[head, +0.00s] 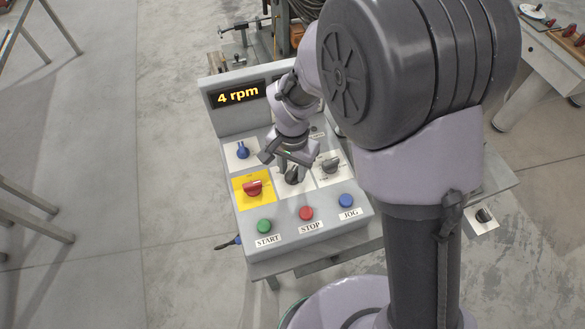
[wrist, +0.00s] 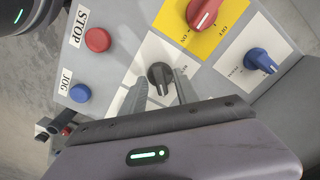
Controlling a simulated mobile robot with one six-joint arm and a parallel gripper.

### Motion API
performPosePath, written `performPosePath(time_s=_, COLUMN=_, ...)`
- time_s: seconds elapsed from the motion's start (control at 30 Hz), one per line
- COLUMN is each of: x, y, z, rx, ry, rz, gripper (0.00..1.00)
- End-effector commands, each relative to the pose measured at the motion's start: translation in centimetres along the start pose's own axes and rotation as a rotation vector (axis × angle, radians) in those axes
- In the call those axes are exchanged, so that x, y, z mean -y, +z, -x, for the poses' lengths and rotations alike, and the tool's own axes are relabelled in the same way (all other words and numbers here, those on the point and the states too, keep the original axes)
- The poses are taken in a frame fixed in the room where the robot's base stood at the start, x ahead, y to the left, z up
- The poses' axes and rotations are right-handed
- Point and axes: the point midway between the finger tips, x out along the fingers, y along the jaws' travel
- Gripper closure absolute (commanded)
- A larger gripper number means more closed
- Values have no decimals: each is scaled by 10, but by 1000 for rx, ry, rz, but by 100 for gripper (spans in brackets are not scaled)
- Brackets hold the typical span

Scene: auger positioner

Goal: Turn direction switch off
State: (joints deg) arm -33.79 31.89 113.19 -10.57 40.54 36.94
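A black rotary knob (head: 292,177) on a white plate sits in the middle of the grey control panel, right of the red knob. It also shows in the wrist view (wrist: 160,74), between my fingertips. Its plate's lettering is partly hidden and too small to read, so I cannot confirm that it is the direction switch. My gripper (head: 287,161) is over this knob, its fingers open. In the wrist view the two fingers (wrist: 162,88) lie on either side of the knob with gaps; I see no clear contact. A second black knob (head: 331,166) is on a white plate further right.
The red knob (head: 253,188) on a yellow plate and a blue knob (head: 242,150) are close on the left. Green START (head: 264,226), red STOP (head: 306,213) and blue JOG (head: 346,200) buttons line the front. The display (head: 238,95) reads 4 rpm.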

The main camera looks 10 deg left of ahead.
Motion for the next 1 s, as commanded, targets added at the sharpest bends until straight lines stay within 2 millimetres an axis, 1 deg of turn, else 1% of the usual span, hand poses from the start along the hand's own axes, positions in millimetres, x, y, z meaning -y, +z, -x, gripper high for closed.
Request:
performPosePath(time_s=0.07, x=0, y=0, z=0, rx=0, ry=0, rz=0, gripper=64)
performPosePath(time_s=0.17, x=0, y=0, z=1, rx=0, ry=0, rz=0, gripper=81)
performPosePath(time_s=0.2, x=0, y=0, z=1, rx=0, ry=0, rz=0, gripper=89)
performPosePath(time_s=0.27, x=0, y=0, z=1, rx=0, ry=0, rz=0, gripper=100)
performPosePath(time_s=0.53, x=0, y=0, z=1, rx=0, ry=0, rz=6, gripper=100)
performPosePath(time_s=0.67, x=0, y=0, z=1, rx=1, ry=0, rz=37, gripper=100)
performPosePath(time_s=0.87, x=0, y=0, z=1, rx=2, ry=0, rz=152, gripper=100)
performPosePath(time_s=1.0, x=0, y=0, z=2, rx=1, ry=-1, rz=269, gripper=100)
